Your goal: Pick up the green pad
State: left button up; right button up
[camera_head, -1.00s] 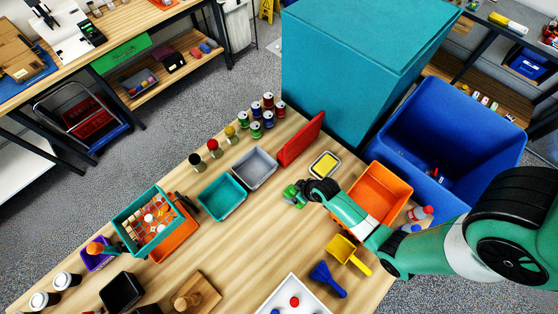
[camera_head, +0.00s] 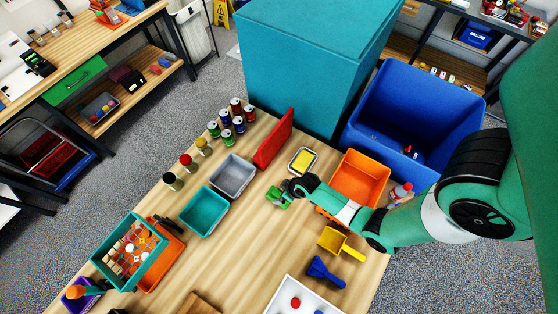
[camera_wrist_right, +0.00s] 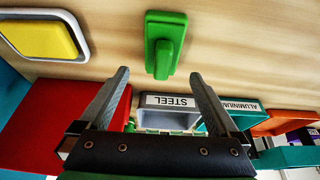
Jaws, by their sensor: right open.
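The green pad (camera_head: 277,198) lies on the wooden table in the head view, with a raised grip on its top. In the right wrist view the green pad (camera_wrist_right: 163,45) sits ahead of the fingertips, about centred between them. My right gripper (camera_head: 289,188) is just beside the pad in the head view, and its own body hides part of the fingers. In the right wrist view the right gripper (camera_wrist_right: 158,76) is open, with nothing between its fingers. My left gripper is not in view.
A yellow pad in a tray (camera_head: 302,160) lies close behind the right gripper. A red panel (camera_head: 274,139), a grey bin (camera_head: 232,173) and a teal bin (camera_head: 204,212) stand to the left. An orange bin (camera_head: 360,178) is beside my right arm. Bare tabletop lies in front of the pad.

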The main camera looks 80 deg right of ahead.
aim_at(279, 193)
jog(key=x, duration=0.1)
jog(key=b+x, duration=0.1)
jog(key=x, duration=0.2)
jog(key=shift+s+a+f, duration=0.1)
jog(key=shift+a+f, duration=0.1)
jog(key=shift+a, duration=0.05)
jog(key=shift+d+f, duration=0.1)
jog(key=shift+f, duration=0.15)
jog(key=shift+c, duration=0.3)
jog(key=c, duration=1.4)
notch_tip(279, 193, up, 10)
jog(key=p, duration=0.5)
jog(key=shift+f, duration=0.25)
jog(key=shift+r+p, duration=0.4)
jog(key=shift+p, duration=0.1)
jog(key=shift+f, duration=0.1)
